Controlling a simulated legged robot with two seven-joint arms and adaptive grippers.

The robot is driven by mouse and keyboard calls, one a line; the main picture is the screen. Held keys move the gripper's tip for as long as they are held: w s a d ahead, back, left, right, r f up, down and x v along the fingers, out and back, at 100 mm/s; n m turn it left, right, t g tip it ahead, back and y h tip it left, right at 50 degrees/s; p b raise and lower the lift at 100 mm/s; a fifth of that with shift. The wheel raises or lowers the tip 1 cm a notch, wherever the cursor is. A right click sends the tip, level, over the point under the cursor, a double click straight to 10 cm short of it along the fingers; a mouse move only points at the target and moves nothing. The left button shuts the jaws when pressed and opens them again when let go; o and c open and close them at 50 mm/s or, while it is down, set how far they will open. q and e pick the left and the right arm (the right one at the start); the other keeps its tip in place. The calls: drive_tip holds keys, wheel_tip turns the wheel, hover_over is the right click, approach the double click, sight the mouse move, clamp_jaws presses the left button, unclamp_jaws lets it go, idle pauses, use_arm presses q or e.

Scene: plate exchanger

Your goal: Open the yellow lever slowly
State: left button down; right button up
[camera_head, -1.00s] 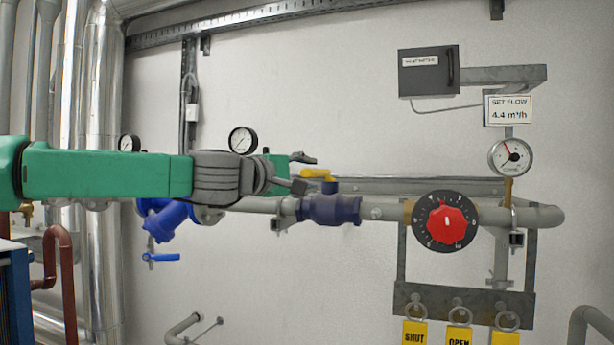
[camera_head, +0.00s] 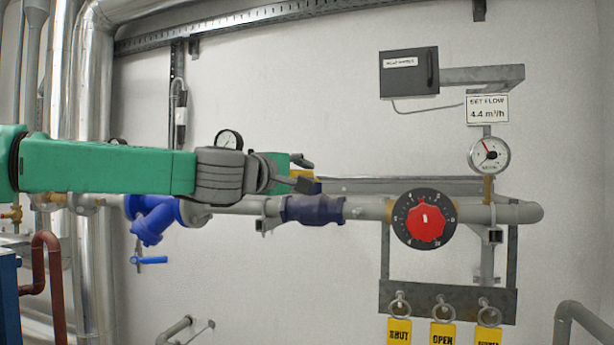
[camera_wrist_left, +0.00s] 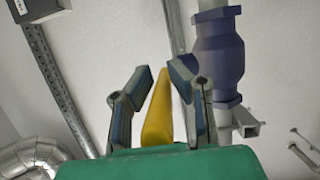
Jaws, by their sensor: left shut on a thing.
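The yellow lever (camera_wrist_left: 158,112) stands between the two fingers of my left gripper (camera_wrist_left: 155,82) in the left wrist view, and the gripper is shut on it. In the head view my left gripper (camera_head: 303,175) is at the valve on the pipe and covers most of the lever, leaving only a small yellow patch (camera_head: 312,187). The dark blue valve body (camera_head: 313,209) sits in the grey horizontal pipe just below the fingers. It also shows in the wrist view (camera_wrist_left: 219,58). My right gripper is not in view.
A red dial (camera_head: 425,222) is to the right on the pipe, with a pressure gauge (camera_head: 489,155) and a "SET FLOW 4.4 m³/h" sign (camera_head: 487,109) above. Yellow tags (camera_head: 442,334) hang below. A blue strainer (camera_head: 153,218) is on the left.

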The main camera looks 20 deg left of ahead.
use_arm(q)
drive_tip(key=shift+w+a+f, duration=0.15)
drive_tip(key=shift+a, duration=0.15)
idle(0.5)
drive_tip(key=c, duration=1.6)
unclamp_jaws()
drive_tip(key=shift+c, duration=0.2)
drive_tip(key=shift+o, duration=0.7)
drive_tip(key=shift+a, duration=0.25)
drive_tip(key=v, duration=1.2)
drive_tip(key=shift+w, duration=0.1)
